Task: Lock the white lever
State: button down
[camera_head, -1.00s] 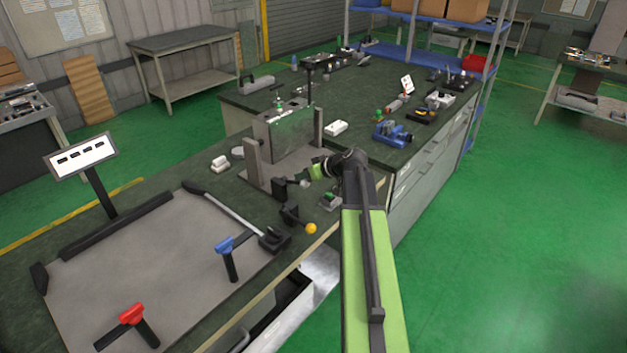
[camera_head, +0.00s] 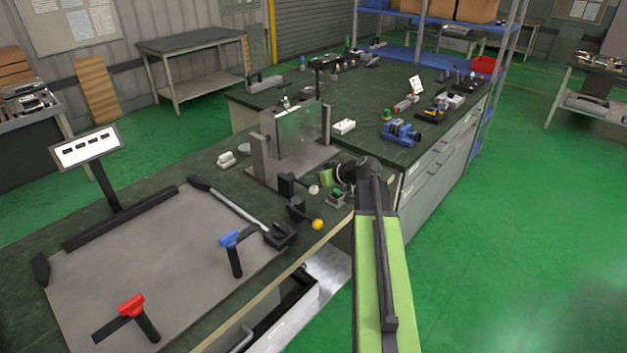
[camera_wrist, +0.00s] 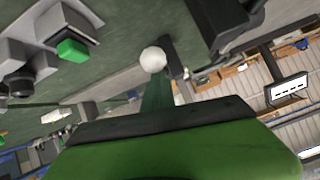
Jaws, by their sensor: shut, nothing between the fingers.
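The white lever ends in a round white knob (camera_head: 313,190), just right of a dark block on the bench by the upright plate fixture. In the wrist view the white knob (camera_wrist: 153,59) is just beyond the fingertips, with a dark arm beside it. My gripper (camera_head: 326,180) is shut and empty, close above and right of the knob. In the wrist view my gripper (camera_wrist: 156,92) points at the knob; I cannot tell if they touch. The lever's lower part is mostly hidden in the head view.
A yellow-knobbed lever (camera_head: 318,224) stands nearer the bench edge. A green button box (camera_head: 337,194) is right below my gripper; its green button (camera_wrist: 72,50) shows in the wrist view. The plate fixture (camera_head: 258,160) stands behind. Blue (camera_head: 230,238) and red (camera_head: 131,305) handles are left.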

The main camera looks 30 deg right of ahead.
jog(key=shift+s+a+f, duration=0.15)
jog(key=shift+s+f, duration=0.1)
jog(key=shift+f, duration=0.15)
notch_tip(320, 180, up, 5)
jog(key=p, duration=0.5)
jog(key=s+d+r+p, duration=0.1)
jog(key=s+d, duration=0.3)
jog(key=s, duration=0.4)
jog(key=shift+s+d+r+p, duration=0.2)
jog(key=shift+d+r+p, duration=0.2)
jog(key=shift+r, duration=0.1)
